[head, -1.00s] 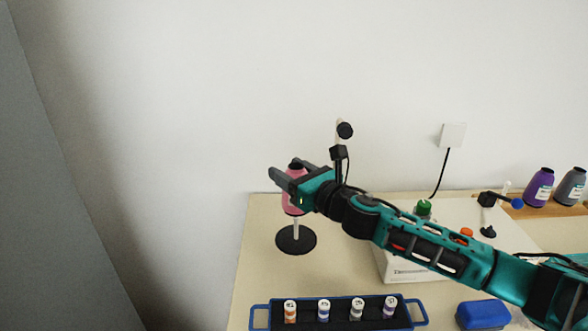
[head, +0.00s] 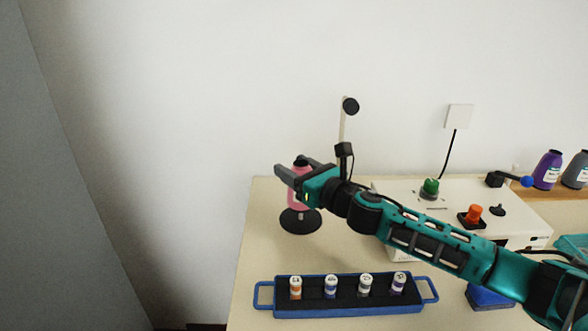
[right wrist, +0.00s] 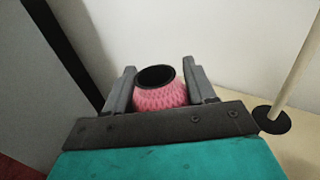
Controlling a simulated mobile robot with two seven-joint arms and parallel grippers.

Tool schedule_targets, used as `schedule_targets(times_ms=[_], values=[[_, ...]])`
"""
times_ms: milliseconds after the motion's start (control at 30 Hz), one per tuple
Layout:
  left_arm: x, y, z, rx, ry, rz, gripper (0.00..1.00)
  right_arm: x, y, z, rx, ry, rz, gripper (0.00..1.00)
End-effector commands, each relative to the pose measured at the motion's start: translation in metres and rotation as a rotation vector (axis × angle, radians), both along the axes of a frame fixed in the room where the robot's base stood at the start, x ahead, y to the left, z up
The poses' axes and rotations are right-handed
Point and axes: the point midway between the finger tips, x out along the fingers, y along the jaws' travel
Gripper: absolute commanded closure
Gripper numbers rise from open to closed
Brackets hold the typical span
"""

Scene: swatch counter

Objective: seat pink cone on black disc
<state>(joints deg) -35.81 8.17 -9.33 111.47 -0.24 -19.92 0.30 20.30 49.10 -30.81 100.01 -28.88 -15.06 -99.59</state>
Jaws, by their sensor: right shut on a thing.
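The pink cone (head: 299,202) with a black top is between the fingers of my right gripper (head: 292,172), which is shut on it. In the right wrist view the cone (right wrist: 160,97) shows its dark round opening between both fingers (right wrist: 160,88). The cone looks upright. The black disc (head: 300,224) lies on the counter directly below it in the head view. The cone's lower end overlaps the disc's far part there, and no white peg shows between them. I cannot tell whether they touch. My left gripper is not in view.
A blue-handled tray (head: 345,310) with several small labelled spools is at the front. A white control box (head: 392,185) with green and orange knobs stands right of the cone. A tall pale post (head: 343,128) rises behind my wrist. The counter's left part is clear.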

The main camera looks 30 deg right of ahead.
Motion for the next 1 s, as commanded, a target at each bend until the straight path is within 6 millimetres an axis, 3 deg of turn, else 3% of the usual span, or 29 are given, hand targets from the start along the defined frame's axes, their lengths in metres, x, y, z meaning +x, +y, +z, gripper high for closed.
schedule_targets(times_ms=[533, 1000], values=[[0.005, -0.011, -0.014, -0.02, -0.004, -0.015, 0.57, 0.004, -0.009, -0.029, -0.001, -0.001, 0.0, 0.79], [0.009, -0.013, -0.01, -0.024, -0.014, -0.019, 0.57, 0.005, -0.011, -0.033, 0.0, -0.001, 0.0, 0.79]])
